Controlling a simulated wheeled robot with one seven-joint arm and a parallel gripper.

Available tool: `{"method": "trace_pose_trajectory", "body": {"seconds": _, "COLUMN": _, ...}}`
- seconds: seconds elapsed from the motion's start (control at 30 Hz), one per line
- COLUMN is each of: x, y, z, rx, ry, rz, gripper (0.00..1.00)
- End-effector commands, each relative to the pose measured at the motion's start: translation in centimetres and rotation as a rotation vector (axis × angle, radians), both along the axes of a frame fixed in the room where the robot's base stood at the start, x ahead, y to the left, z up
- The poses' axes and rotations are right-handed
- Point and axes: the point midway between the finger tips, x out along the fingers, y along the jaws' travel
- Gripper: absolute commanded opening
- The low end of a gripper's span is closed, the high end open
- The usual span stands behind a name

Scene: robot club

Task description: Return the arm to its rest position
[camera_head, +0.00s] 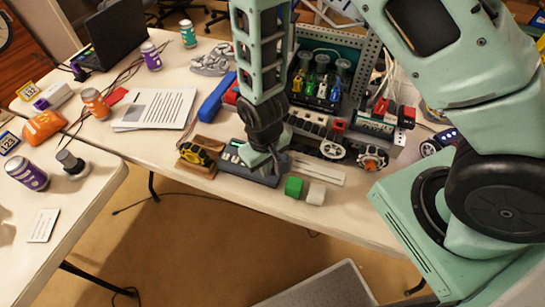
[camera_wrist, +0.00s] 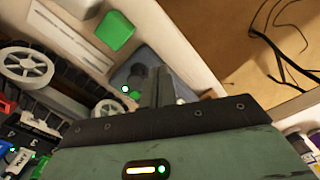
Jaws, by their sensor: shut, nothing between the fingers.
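My gripper (camera_head: 262,160) hangs at the end of my green arm, fingers pointing down, over a dark grey device (camera_head: 236,167) near the table's front edge. The fingers are shut with nothing between them. In the wrist view my gripper (camera_wrist: 160,80) has its closed fingers in front of the same grey device (camera_wrist: 138,62), with a lit green light beside them. I cannot tell if the fingertips touch the device. Part of the device is hidden by the fingers.
A green cube (camera_head: 294,187) and a white cube (camera_head: 316,193) sit right of my gripper. Floor lies in front.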

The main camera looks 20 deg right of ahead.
Motion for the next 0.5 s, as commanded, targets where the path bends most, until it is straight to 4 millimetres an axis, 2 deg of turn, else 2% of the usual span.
{"method": "trace_pose_trajectory", "body": {"seconds": 0.03, "x": 0.0, "y": 0.0, "z": 0.7, "rx": 0.0, "ry": 0.0, "rz": 0.0, "gripper": 0.0}}
{"method": "trace_pose_trajectory", "body": {"seconds": 0.2, "x": 0.0, "y": 0.0, "z": 1.8, "rx": 0.0, "ry": 0.0, "rz": 0.0, "gripper": 0.0}}
{"method": "trace_pose_trajectory", "body": {"seconds": 0.5, "x": 0.0, "y": 0.0, "z": 1.8, "rx": 0.0, "ry": 0.0, "rz": 0.0, "gripper": 0.0}}
